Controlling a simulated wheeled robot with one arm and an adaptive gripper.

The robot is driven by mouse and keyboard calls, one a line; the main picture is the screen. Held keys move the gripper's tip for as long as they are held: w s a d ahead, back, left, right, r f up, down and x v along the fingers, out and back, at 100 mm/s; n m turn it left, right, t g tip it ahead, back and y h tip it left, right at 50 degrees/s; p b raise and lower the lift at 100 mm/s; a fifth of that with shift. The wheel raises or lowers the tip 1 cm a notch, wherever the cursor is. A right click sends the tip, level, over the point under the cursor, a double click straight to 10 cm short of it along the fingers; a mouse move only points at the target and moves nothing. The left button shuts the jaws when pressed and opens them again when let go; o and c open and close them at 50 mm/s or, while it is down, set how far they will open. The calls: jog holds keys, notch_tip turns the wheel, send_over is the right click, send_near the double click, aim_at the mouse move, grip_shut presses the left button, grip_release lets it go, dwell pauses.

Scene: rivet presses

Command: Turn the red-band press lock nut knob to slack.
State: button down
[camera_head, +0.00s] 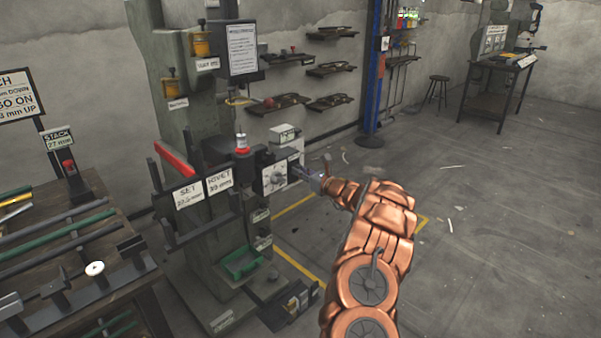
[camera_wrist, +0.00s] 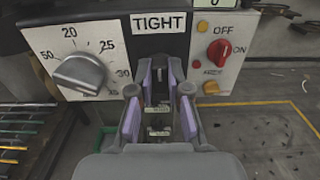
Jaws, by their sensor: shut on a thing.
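The press with the red band (camera_head: 175,159) stands left of centre in the head view, a grey-green column with white labels. In the wrist view a "TIGHT" sign (camera_wrist: 158,22) is on the press front, straight above my gripper (camera_wrist: 160,88). My gripper, also in the head view (camera_head: 312,177), reaches the panel from the right. Its purple-padded fingers are shut on the lock nut knob (camera_wrist: 160,74), a dark piece below the sign. The knob is mostly hidden between the fingers, so its exact angle is unclear.
A numbered dial with a grey knob (camera_wrist: 80,73) is close left of my fingers. A red ON/OFF switch (camera_wrist: 219,51) is close on the right. A bench with rods (camera_head: 75,240) stands at the left of the head view. Open floor lies at the right.

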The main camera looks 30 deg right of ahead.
jog(key=shift+f+b, duration=0.1)
jog(key=shift+b, duration=0.25)
jog(key=shift+a+f+n+b, duration=0.1)
jog(key=shift+n+b, duration=4.1)
jog(key=shift+b, duration=0.85)
jog(key=shift+a+f+n+b, duration=0.1)
jog(key=shift+n+b, duration=4.1)
jog(key=shift+b, duration=0.85)
jog(key=c, duration=1.1)
grip_release()
jog(key=shift+r, duration=0.1)
jog(key=shift+s+d, duration=0.1)
jog(key=shift+s, duration=0.1)
